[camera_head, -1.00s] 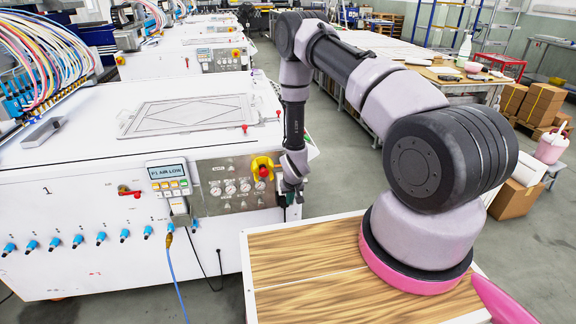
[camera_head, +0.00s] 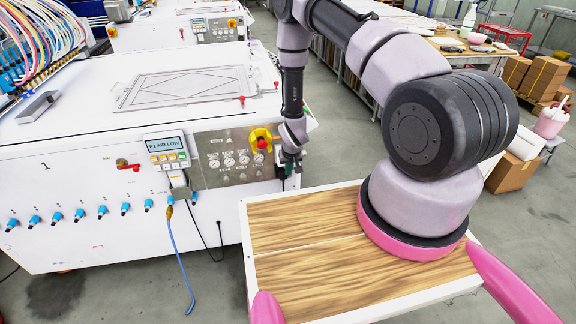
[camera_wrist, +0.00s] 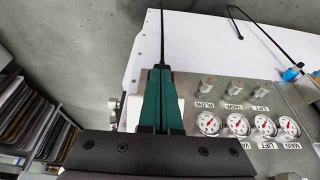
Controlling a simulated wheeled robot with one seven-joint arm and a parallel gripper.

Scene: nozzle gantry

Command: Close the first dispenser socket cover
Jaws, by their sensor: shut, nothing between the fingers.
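The white machine (camera_head: 60,180) carries a row of blue sockets (camera_head: 79,214) along its lower front, left of the control panel. I cannot make out at this size which socket has a cover open. A blue hose (camera_head: 176,255) hangs from the right end of the row down to the floor. My gripper (camera_head: 291,168) is at the right end of the machine's front, beside the panel and apart from the sockets. In the wrist view my gripper (camera_wrist: 160,72) has its green fingers together with nothing between them. A blue fitting (camera_wrist: 291,74) shows at the right edge there.
The panel has gauges (camera_wrist: 237,124), a yellow and red knob (camera_head: 261,141) and a handheld display (camera_head: 167,150). A black cable (camera_head: 213,262) hangs below. My wooden-topped base fills the front right.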

